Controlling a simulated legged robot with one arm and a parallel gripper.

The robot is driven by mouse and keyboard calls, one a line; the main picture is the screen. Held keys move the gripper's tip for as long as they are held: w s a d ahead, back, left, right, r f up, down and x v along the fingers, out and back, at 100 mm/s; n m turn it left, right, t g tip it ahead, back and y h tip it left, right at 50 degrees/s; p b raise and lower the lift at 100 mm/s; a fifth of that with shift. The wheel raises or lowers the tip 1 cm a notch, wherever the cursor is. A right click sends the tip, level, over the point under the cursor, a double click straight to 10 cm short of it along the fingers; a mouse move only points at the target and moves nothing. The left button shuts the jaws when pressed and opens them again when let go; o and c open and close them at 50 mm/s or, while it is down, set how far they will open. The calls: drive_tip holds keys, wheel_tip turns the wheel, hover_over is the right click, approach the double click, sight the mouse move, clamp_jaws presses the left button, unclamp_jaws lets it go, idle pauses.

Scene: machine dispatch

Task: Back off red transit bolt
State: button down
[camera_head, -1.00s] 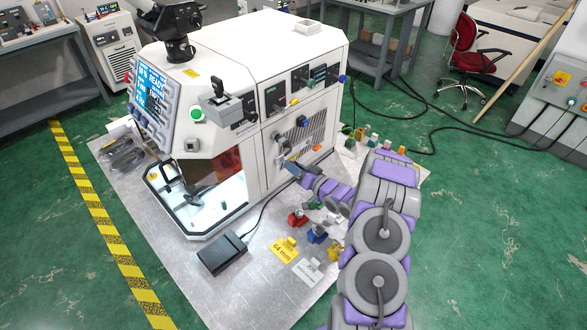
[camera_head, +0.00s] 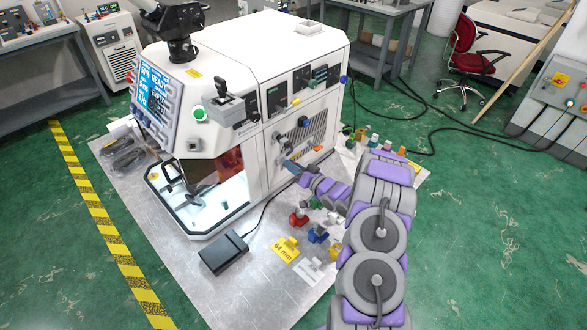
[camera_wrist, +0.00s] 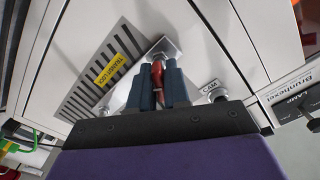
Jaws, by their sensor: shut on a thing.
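The red transit bolt (camera_wrist: 157,72) shows in the wrist view on a bright metal plate (camera_wrist: 166,47) on the machine's side, beside a yellow label reading TRANSIT LOCK (camera_wrist: 108,70). My gripper (camera_wrist: 158,88) has its two blue-grey fingers on either side of the bolt and is shut on it. In the head view my gripper (camera_head: 291,167) reaches the lower side panel of the white machine (camera_head: 262,140). The bolt is hidden there behind the fingers. How far the bolt stands out of the plate cannot be told.
Red (camera_head: 299,217), blue (camera_head: 317,234) and yellow pieces lie on the metal floor plate below my arm. A black pedal (camera_head: 224,252) with a cable lies further left.

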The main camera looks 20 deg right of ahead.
drive_tip(key=shift+d, duration=0.1)
drive_tip(key=n+b, duration=0.1)
drive_tip(key=n, duration=0.1)
drive_tip(key=shift+f+n+b, duration=0.15)
drive_tip(key=shift+n+b, duration=0.15)
drive_tip(key=shift+r+n+b, duration=0.2)
drive_tip(key=shift+n+b, duration=0.35)
drive_tip(key=shift+n, duration=0.65)
